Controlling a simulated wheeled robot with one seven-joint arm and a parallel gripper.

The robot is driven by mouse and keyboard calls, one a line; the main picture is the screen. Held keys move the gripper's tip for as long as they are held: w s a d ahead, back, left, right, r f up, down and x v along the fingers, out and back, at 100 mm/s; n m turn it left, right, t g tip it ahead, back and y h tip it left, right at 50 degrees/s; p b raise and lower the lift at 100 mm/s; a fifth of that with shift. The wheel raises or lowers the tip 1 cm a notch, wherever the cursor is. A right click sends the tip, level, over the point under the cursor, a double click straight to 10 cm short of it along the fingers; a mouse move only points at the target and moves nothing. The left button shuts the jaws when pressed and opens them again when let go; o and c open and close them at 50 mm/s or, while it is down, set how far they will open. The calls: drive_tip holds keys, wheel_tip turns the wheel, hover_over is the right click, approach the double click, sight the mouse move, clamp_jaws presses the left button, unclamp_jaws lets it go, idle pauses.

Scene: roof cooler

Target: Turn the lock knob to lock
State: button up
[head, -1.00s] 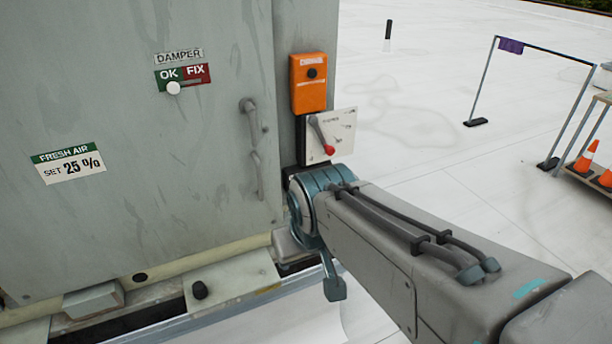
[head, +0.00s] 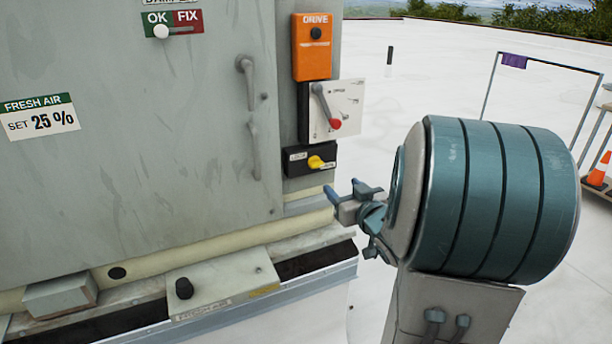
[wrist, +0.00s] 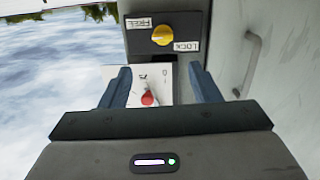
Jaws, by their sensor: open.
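The yellow lock knob (head: 316,162) sits on a black box (head: 296,168) low on the cabinet's right edge. In the head view, the LOCK label is at its upper left and the knob's handle extends right, away from that label. In the wrist view, which looks upside down, the knob (wrist: 162,35) lies between the FREE and LOCK labels, beyond the fingertips. My gripper (head: 348,203) is open and empty, a little below and right of the knob, apart from it. Its two fingers (wrist: 161,76) show spread in the wrist view.
Just above the lock box is a white panel (head: 350,97) with a grey lever ending in a red ball (head: 335,124). An orange box (head: 312,62) is above that. A door handle (head: 250,118) is to the left. A ledge (head: 225,283) runs below. Open roof lies right.

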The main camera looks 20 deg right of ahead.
sight(319, 165)
drive_tip(key=shift+t+y, duration=0.4)
drive_tip(key=shift+y, duration=0.1)
drive_tip(key=w, duration=1.3)
drive_tip(key=shift+w+a+f, duration=0.1)
drive_tip(key=shift+w+f, duration=0.15)
drive_tip(key=shift+f, duration=0.1)
drive_tip(key=c, duration=1)
